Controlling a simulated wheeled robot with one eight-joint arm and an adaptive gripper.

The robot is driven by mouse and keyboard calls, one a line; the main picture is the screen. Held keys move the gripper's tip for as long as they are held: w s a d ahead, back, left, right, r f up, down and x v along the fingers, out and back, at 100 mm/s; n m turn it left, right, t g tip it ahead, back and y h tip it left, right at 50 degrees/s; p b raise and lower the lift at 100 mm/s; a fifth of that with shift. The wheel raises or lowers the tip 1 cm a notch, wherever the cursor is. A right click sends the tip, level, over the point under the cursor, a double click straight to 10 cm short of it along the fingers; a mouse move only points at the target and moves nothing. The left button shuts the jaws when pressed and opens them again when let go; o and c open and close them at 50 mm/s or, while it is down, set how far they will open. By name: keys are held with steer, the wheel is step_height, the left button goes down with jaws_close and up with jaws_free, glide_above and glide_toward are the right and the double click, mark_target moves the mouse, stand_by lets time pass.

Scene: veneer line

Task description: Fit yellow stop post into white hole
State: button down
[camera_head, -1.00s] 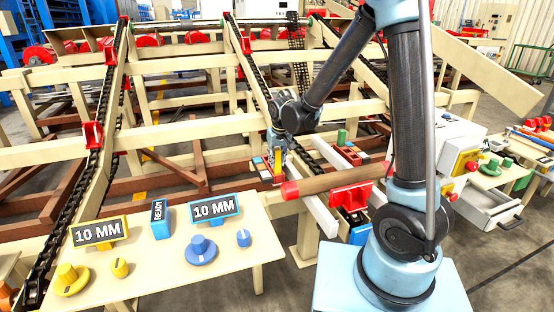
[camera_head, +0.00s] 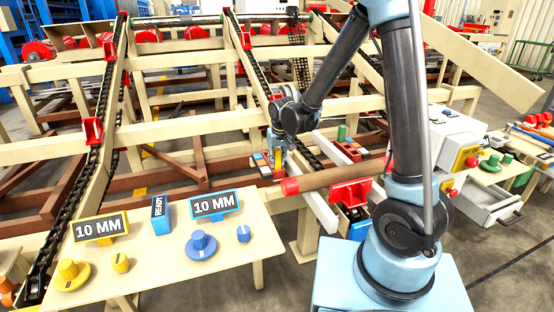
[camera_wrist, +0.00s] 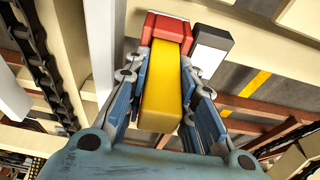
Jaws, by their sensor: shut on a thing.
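The yellow stop post (camera_wrist: 163,100) is held between the blue fingers of my gripper (camera_wrist: 165,85) in the wrist view. A red block (camera_wrist: 168,28) sits at its far end; I cannot tell whether it is part of the post. I cannot make out the white hole in either view.
A brown roller with a red end (camera_head: 330,179) lies close to the right of my gripper. A red tray (camera_head: 342,146) with a green block is behind it. A white rail (camera_head: 318,205) runs below. A cream table (camera_head: 150,262) with signs and knobs stands at front left.

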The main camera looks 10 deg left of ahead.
steer(key=shift+f, duration=0.2)
steer(key=c, duration=1.2)
jaws_free()
steer(key=shift+c, duration=0.2)
steer(key=v, duration=1.1)
steer(key=shift+r, duration=0.4)
steer(key=shift+s+d, duration=0.1)
steer(key=shift+d, duration=0.05)
